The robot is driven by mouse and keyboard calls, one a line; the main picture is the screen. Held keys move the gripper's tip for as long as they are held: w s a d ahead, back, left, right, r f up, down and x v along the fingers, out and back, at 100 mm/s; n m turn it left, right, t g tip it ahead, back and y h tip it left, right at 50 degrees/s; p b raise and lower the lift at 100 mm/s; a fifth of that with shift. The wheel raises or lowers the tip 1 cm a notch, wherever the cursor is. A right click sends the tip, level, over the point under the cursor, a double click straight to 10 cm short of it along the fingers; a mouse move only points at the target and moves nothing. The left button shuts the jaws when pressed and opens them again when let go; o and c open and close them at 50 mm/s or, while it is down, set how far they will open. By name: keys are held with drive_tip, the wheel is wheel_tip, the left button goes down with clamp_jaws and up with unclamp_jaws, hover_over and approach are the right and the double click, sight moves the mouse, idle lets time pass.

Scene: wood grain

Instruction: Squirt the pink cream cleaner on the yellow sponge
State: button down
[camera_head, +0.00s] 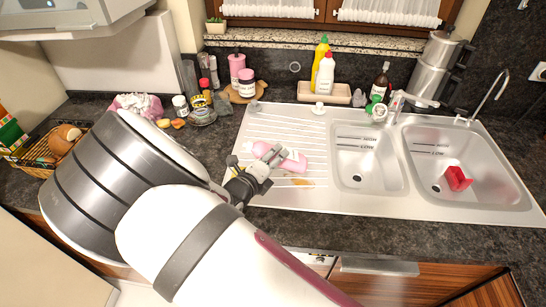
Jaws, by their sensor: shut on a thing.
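The pink cream cleaner bottle (294,161) lies tilted nearly sideways over the ribbed drainboard of the sink. My gripper (270,162) is shut on it from the left, with the fingers hiding part of the bottle. A small yellow-orange patch (300,182) shows on the drainboard just below and to the right of the bottle. It looks like the yellow sponge, but it is too small to be sure. I cannot tell the height of the bottle above it, and no cream is clearly visible.
The steel sink (335,112) has two basins on the right; a red object (458,179) lies in the right one. A yellow bottle (319,60) and a white bottle (325,76) stand on a tray behind. The tap (405,100) rises at the sink's back edge.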

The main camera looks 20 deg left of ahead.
drive_tip(key=shift+r, duration=0.1)
drive_tip(key=shift+w+d+f+n+t+b, duration=0.15)
drive_tip(key=shift+f+n+t+b, duration=0.3)
drive_tip(key=shift+f, duration=0.25)
drive_tip(key=shift+d+f+n+h, duration=0.15)
drive_tip(key=shift+f+n+h, duration=0.05)
drive_tip(key=shift+n+h, duration=0.2)
drive_tip(key=shift+w+d+f+n+t+b, duration=0.1)
drive_tip(key=shift+f+n+t+b, duration=0.5)
drive_tip(key=shift+f, duration=0.25)
drive_tip(key=shift+f+h, duration=0.15)
drive_tip(key=shift+h, duration=0.15)
